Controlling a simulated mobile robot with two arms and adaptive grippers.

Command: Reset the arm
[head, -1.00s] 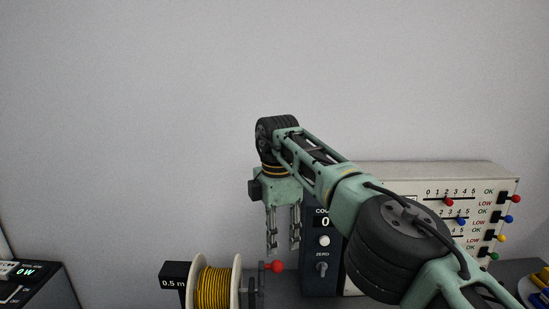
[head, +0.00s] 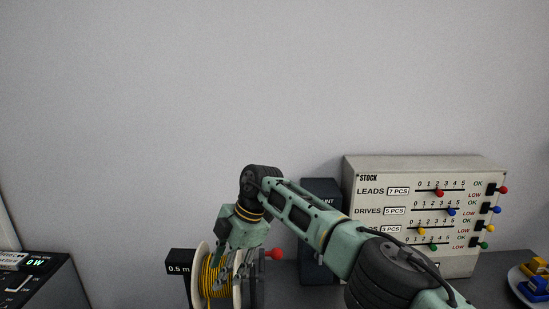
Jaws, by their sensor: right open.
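My right arm reaches in from the lower right of the head view. Its pale green gripper (head: 229,272) points down and slightly left, in front of a spool (head: 235,292) of yellow-and-black lead. The gripper is open, with no object visible between its fingers. The fingers overlap the spool in the picture, so I cannot tell whether they touch it. My left gripper is not in view.
A red knob (head: 275,254) sits just right of the spool, near a dark counter box (head: 320,230) partly hidden by my arm. A stock panel (head: 398,172) with coloured sliders stands behind. A dark device (head: 40,282) is far left. Wall space above is clear.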

